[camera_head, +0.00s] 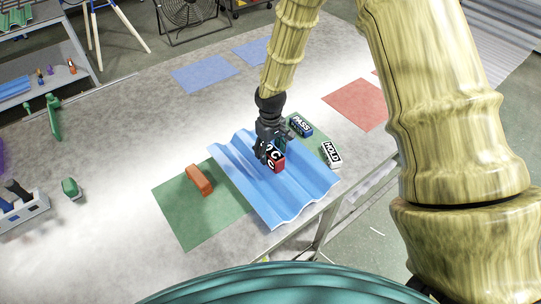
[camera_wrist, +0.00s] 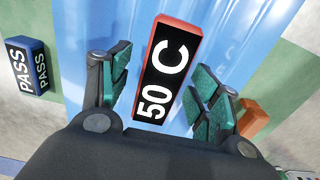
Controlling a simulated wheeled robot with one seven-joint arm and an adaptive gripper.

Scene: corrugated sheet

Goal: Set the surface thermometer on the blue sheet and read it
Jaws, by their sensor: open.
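The surface thermometer (camera_wrist: 165,68) is a red block with a black face that reads "50 C" in the wrist view. It sits on the blue corrugated sheet (camera_head: 300,190), and the head view shows its red side (camera_head: 277,164) beside my fingers. My gripper (camera_wrist: 162,95) is open, with one green-padded finger on each side of the thermometer's near end. Gaps show between the fingers and the block. The sheet lies over a green mat (camera_head: 190,225) near the table's front edge.
A blue PASS block (camera_head: 301,125) and a white HOLD block (camera_head: 331,154) stand past the sheet's right side. An orange block (camera_head: 199,180) lies on the green mat to the left. A red mat (camera_head: 355,104) and blue mats (camera_head: 204,73) lie farther back. Grey table between is clear.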

